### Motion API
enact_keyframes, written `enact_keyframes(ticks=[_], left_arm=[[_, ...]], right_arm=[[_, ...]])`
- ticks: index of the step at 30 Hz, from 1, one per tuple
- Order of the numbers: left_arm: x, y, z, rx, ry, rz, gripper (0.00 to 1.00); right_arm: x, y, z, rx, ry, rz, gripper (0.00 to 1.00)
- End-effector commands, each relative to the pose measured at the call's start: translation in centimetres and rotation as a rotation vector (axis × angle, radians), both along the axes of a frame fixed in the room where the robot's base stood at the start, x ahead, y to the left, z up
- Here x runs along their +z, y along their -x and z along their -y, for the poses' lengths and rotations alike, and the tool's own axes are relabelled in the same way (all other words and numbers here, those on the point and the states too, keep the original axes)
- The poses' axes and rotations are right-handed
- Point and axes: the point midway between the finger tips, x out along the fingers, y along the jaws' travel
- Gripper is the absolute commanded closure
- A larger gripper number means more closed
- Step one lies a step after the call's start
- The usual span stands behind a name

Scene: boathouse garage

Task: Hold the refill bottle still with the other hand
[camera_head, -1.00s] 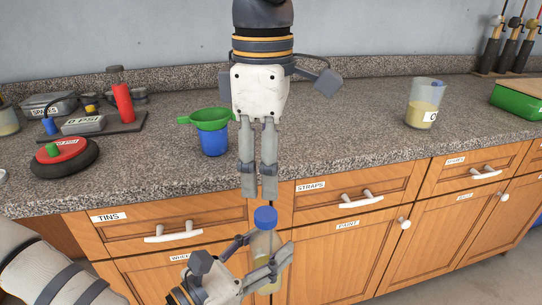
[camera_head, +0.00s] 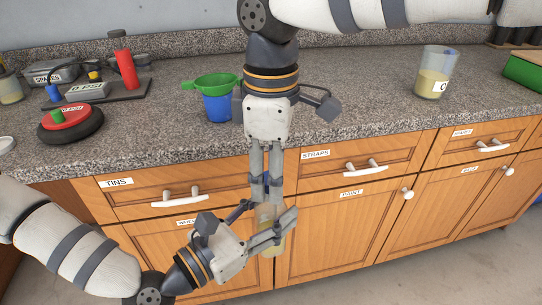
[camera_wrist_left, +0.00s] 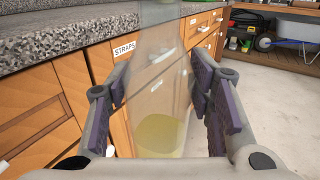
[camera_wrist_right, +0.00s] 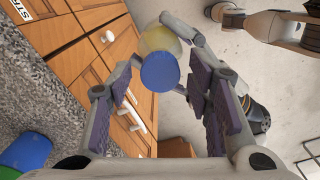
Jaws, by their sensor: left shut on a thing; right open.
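The refill bottle (camera_head: 268,243), clear with yellowish liquid low inside, is in front of the cabinet doors. My left gripper (camera_head: 263,224) is shut on its body. In the left wrist view the bottle (camera_wrist_left: 160,95) stands upright between the two finger pads. My right gripper (camera_head: 266,198) points straight down over the bottle top, its fingers open. In the right wrist view the blue cap (camera_wrist_right: 160,71) lies between the open fingertips; I cannot tell whether they touch it.
Drawer handles (camera_head: 179,198) stick out behind the bottle.

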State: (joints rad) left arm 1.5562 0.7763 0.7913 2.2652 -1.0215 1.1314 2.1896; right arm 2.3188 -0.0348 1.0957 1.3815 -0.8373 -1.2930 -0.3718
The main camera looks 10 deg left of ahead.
Motion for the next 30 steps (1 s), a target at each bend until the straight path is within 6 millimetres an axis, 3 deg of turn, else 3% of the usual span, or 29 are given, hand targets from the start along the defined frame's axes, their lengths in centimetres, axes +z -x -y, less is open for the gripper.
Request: enact_keyframes(ticks=[6, 12, 13, 22, 23, 25, 30], left_arm=[[0.08, -0.01, 0.01, 0.0, 0.001, 0.002, 1.0], [0.07, -0.01, 0.01, 0.0, 0.001, 0.002, 1.0], [0.07, -0.01, 0.01, 0.0, 0.001, 0.002, 1.0], [0.08, 0.0, 0.01, 0.0, 0.001, 0.002, 1.0], [0.08, 0.0, 0.01, 0.0, 0.001, 0.002, 1.0], [0.07, 0.0, 0.01, 0.0, 0.001, 0.002, 1.0], [0.07, -0.01, 0.01, 0.0, 0.001, 0.002, 1.0]], right_arm=[[0.02, -0.01, 0.0, 0.0, 0.0, 0.001, 0.54], [0.03, -0.01, 0.0, 0.0, 0.0, 0.001, 0.97], [0.03, -0.01, 0.0, 0.0, 0.0, 0.001, 1.0], [0.03, -0.01, -0.01, -0.013, 0.0, 0.001, 1.0], [0.03, -0.01, -0.01, -0.013, 0.0, 0.001, 0.67], [0.03, 0.0, -0.01, -0.013, 0.0, 0.001, 0.51], [0.02, 0.01, 0.0, -0.013, 0.0, 0.001, 0.48]])
